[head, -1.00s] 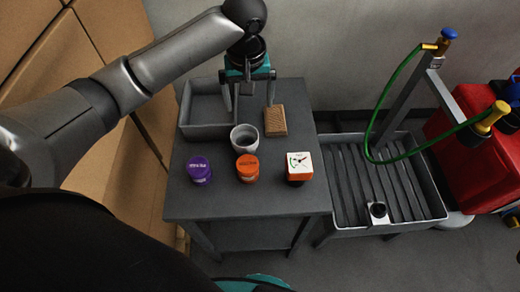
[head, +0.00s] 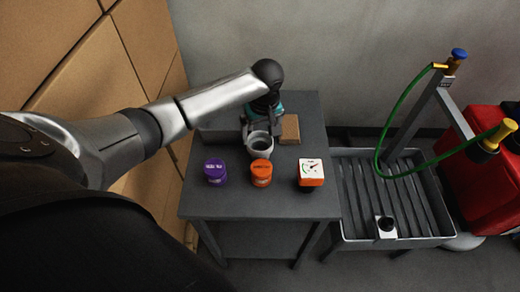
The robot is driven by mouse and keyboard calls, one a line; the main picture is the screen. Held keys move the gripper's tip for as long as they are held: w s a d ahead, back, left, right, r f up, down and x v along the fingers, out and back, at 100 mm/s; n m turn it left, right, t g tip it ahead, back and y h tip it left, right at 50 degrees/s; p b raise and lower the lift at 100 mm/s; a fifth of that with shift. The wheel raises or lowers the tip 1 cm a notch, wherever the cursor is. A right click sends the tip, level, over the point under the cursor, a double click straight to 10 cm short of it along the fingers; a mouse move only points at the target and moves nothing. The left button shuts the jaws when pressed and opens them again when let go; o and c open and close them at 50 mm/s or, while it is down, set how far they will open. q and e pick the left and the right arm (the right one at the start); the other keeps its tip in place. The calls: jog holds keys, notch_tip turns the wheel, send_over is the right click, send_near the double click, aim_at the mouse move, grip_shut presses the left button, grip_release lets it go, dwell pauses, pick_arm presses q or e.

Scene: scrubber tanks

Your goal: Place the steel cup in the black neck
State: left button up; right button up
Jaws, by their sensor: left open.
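The steel cup (head: 260,145) stands upright on the grey table, its open mouth up and dark inside. My left gripper (head: 261,130) is open at the far side of the cup, its fingers close to the rim. I cannot tell whether they touch it. A short black neck (head: 386,224) on a small white block stands at the front of the slatted basin, to the right of the table. It is empty. My right gripper is not in view.
A purple-lidded jar (head: 215,172), an orange jar (head: 261,172) and an orange-and-white gauge (head: 311,173) stand in front of the cup. A brown block (head: 289,129) lies behind right. A green hose (head: 385,122) arches over the slatted basin (head: 448,234). A red tank (head: 468,165) stands at right.

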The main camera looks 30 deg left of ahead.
aim_at(260, 142)
pick_arm(q)
jog(key=f, duration=0.3)
jog(key=f+b, duration=0.1)
jog(key=shift+w+a+f, duration=0.2)
jog(key=shift+w+a, duration=0.05)
jog(key=shift+f, duration=0.3)
jog(key=c, duration=1.2)
jog(key=shift+o, duration=0.2)
notch_tip(260, 142, up, 20)
jog(key=p, duration=0.2)
jog(key=shift+p, duration=0.4)
